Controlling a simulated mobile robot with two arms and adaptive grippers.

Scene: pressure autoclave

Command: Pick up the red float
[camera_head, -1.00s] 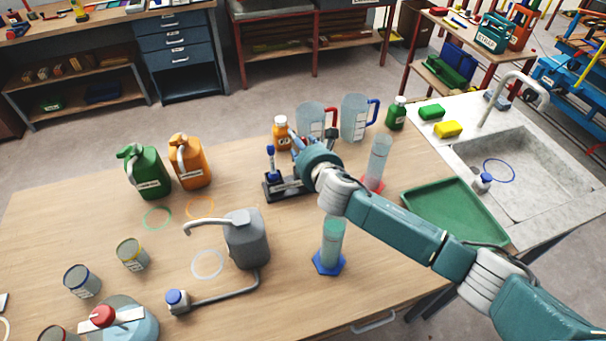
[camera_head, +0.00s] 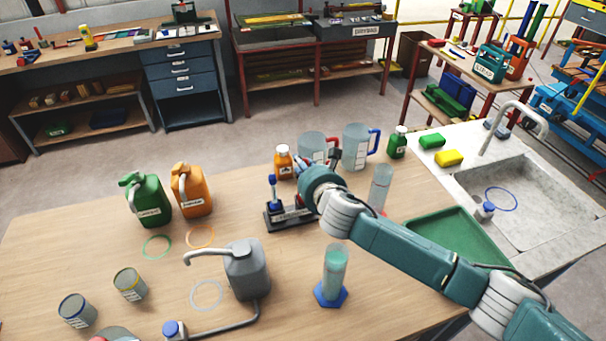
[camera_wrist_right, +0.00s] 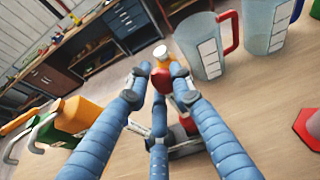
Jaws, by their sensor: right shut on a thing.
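The red float shows in the right wrist view as a red knob (camera_wrist_right: 186,91) between my fingers, with more red below it over the dark stand. My right gripper (camera_wrist_right: 163,80) is shut on this knob, its blue-grey fingers around it. In the head view the right gripper (camera_head: 303,177) is over the right side of the black stand (camera_head: 284,219) and hides most of the red float. A blue float (camera_head: 273,190) stands upright at the left of the stand. I cannot tell whether the red float is clear of the stand. My left gripper is not in view.
A clear cylinder (camera_head: 380,188) is to the right. A grey canister (camera_head: 246,270) and a blue-based cylinder (camera_head: 332,275) stand in front.

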